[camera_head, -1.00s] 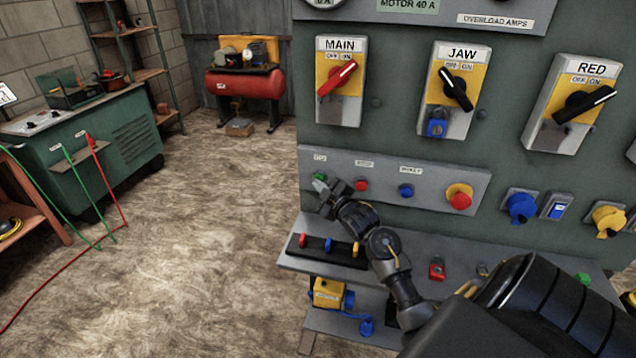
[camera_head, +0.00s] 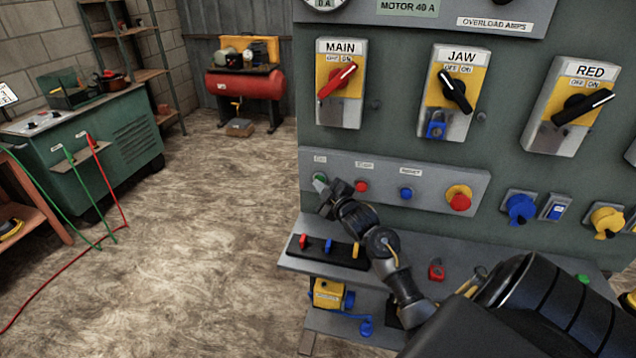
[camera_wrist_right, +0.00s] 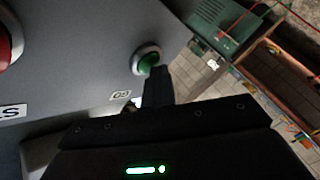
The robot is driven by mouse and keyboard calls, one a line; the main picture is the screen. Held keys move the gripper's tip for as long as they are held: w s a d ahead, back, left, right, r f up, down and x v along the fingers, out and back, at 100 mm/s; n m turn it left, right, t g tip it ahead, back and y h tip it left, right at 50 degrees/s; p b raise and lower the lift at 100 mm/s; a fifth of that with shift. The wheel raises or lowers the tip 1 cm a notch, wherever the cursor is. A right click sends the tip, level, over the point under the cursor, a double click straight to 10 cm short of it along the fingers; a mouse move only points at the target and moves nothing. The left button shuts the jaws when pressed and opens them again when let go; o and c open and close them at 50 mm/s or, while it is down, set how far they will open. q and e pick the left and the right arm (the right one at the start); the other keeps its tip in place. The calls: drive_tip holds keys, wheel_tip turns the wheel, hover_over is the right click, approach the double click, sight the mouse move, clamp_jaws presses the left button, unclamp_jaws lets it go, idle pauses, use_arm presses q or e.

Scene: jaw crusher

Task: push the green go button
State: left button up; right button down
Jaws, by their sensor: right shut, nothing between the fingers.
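The green go button (camera_head: 320,177) is at the left end of the grey button strip (camera_head: 430,177) on the green panel. It also shows in the right wrist view (camera_wrist_right: 149,60), in a silver ring above a "GO" label. My right gripper (camera_head: 323,193) is shut and empty. Its fingertips (camera_wrist_right: 158,72) are at the lower edge of the button in the wrist view and cover a little of it. I cannot tell whether they touch it. My left gripper is not in view.
Right of the go button are a red stop button (camera_head: 361,186), a blue reset button (camera_head: 406,193) and a red mushroom button (camera_head: 460,201) on yellow. A shelf (camera_head: 440,252) with a small black lever block (camera_head: 335,249) juts out below. Open floor lies left.

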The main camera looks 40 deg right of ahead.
drive_tip(key=shift+d, duration=0.1)
drive_tip(key=s+a+p, duration=0.2)
drive_tip(key=s+a, duration=0.1)
drive_tip(key=a, duration=0.2)
drive_tip(key=shift+s+p, duration=0.2)
drive_tip(key=shift+p, duration=0.2)
drive_tip(key=shift+f, duration=0.15)
